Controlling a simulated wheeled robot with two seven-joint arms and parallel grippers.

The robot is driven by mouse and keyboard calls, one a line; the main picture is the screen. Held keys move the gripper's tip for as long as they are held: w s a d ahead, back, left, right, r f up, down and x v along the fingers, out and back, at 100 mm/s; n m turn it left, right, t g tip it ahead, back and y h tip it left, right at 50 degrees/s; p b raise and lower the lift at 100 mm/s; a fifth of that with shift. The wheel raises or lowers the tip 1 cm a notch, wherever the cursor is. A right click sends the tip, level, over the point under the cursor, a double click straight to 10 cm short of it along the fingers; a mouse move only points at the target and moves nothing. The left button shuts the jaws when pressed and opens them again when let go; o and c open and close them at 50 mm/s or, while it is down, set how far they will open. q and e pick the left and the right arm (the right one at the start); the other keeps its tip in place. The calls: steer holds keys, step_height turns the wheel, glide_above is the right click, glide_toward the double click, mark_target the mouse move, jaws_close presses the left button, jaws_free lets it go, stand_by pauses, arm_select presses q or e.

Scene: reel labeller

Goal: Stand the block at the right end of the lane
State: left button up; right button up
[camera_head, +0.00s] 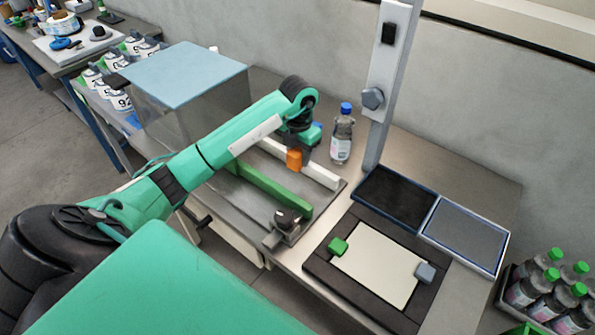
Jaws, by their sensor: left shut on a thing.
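The lane (262,169) is a grey strip between a green rail (272,188) and a white rail (322,177). My left gripper (297,148) hangs over the lane near the white rail, its fingers pointing down. It is shut on an orange block (294,161), which looks upright. The arm hides much of the lane's far left part and the finger details. I cannot tell whether the block touches the lane floor. My right gripper is not in view.
A black-knobbed clamp (287,222) stands at the green rail's near end. A bottle with a blue cap (342,138) and a grey post (382,100) stand behind the lane. A clear box with a blue lid (185,75) is left. Black trays (357,204) and a framed plate (375,262) lie right.

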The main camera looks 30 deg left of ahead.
mark_target(299, 165)
arm_select(q)
step_height(299, 165, down, 5)
steer(key=shift+r+p, duration=0.2)
steer(key=shift+p, duration=0.15)
step_height(299, 165, down, 4)
steer(key=shift+p, duration=0.55)
steer(key=shift+f, duration=0.1)
steer(key=shift+f, duration=0.15)
steer(key=o, duration=1.1)
steer(key=shift+o, duration=0.2)
